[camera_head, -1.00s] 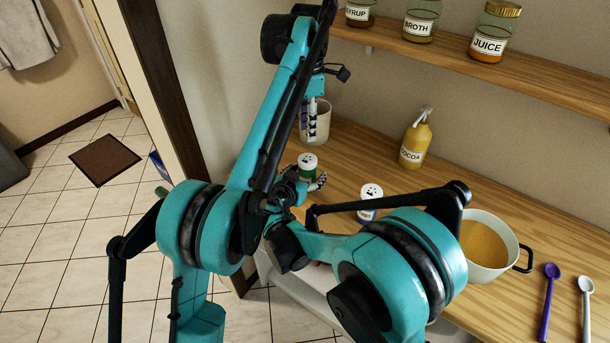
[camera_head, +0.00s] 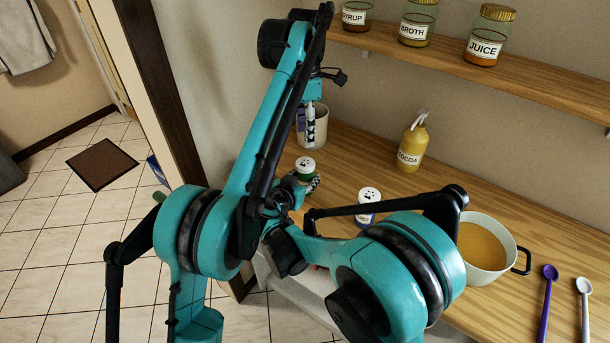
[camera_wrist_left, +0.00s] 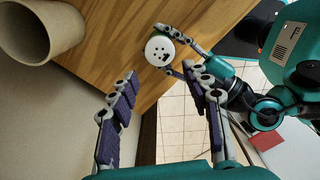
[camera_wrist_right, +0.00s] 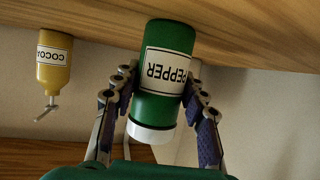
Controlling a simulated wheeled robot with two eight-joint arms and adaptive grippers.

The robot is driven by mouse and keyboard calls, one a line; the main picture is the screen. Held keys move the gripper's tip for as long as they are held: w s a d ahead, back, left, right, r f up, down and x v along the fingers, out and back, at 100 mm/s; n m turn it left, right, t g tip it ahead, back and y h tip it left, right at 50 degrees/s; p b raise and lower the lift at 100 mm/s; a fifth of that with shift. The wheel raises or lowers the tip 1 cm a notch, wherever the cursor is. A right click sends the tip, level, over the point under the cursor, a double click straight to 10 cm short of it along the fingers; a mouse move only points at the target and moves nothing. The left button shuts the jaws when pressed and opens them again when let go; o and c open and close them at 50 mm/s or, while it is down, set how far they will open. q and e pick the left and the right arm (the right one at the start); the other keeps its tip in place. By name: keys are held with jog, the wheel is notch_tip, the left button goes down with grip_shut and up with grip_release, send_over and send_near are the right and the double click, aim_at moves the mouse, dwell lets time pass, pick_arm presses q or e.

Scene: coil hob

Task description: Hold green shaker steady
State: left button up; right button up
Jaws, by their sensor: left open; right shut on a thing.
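The green shaker (camera_wrist_right: 170,72) has a white cap and a PEPPER label. In the right wrist view it stands between the fingers of my right gripper (camera_wrist_right: 160,105), which is shut on its sides. The shaker (camera_head: 305,168) also shows in the head view at the counter's left end, partly hidden by my arm. In the left wrist view its white holed cap (camera_wrist_left: 160,51) is seen from above, with my right fingers around it. My left gripper (camera_wrist_left: 163,85) is open and empty above the counter, its fingers apart and clear of the shaker. It shows in the head view (camera_head: 309,128) too.
A blue shaker with a white cap (camera_head: 368,196) stands to the right. A beige cup (camera_head: 318,128) and a cocoa bottle (camera_head: 411,150) are behind. A pot (camera_head: 486,246), a purple spoon (camera_head: 547,300) and a white spoon (camera_head: 585,300) are at right. A shelf (camera_head: 480,66) holds jars.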

aim_at(305, 162)
pick_arm(q)
jog(key=shift+o, duration=0.7)
jog(key=shift+m, duration=0.3)
notch_tip(305, 162, down, 10)
jog(key=n, duration=3.5)
jog(key=shift+r+n, duration=0.1)
jog(key=shift+n, duration=0.3)
jog(key=c, duration=1.2)
